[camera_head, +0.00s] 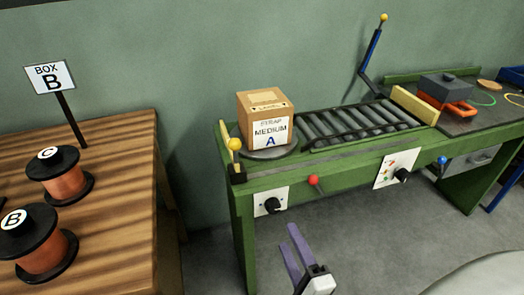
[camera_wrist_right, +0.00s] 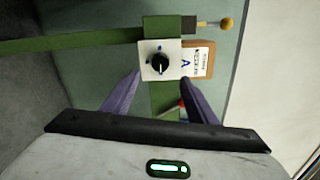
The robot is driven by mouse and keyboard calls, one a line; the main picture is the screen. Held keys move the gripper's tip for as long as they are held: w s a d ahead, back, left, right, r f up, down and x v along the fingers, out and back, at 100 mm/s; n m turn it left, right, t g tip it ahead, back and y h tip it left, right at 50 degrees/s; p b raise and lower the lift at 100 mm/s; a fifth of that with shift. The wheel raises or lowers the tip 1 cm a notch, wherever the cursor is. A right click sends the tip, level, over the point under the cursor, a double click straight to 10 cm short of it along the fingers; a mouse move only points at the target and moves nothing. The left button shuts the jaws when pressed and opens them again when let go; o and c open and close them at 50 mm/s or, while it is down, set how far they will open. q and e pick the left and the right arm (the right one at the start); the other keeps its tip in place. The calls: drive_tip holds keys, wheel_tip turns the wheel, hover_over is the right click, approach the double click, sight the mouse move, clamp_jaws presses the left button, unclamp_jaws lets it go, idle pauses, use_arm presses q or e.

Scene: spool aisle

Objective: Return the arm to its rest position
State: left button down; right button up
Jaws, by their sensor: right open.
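My right gripper (camera_head: 292,253) is low in front of the green bench, at the bottom middle of the head view. Its two purple fingers are apart with nothing between them. They also show in the right wrist view (camera_wrist_right: 160,92), pointing toward the bench front, where a white plate with a black knob (camera_wrist_right: 160,64) lies beyond them. My left gripper is not in view.
A cardboard box (camera_head: 265,118) marked MEDIUM A sits on a round plate at the left end of the green bench (camera_head: 238,230). Rollers (camera_head: 350,122) run to its right. A wooden table (camera_head: 120,200) with copper spools (camera_head: 68,183) stands at left. Grey floor (camera_head: 370,230) is clear.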

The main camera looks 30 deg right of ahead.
drive_tip(key=a+f+n+g+y, duration=0.1)
drive_tip(key=a+f+n+y, duration=0.1)
drive_tip(key=a+n+y, duration=0.45)
drive_tip(key=s+a+f+n+g, duration=0.5)
drive_tip(key=s+f+n+g, duration=0.3)
drive_tip(key=n, duration=1)
wheel_tip(320, 180, down, 2)
drive_tip(key=shift+s+a+f+n, duration=0.15)
drive_tip(key=shift+s+a+n, duration=0.15)
drive_tip(key=shift+s, duration=0.6)
drive_tip(key=shift+d, duration=0.1)
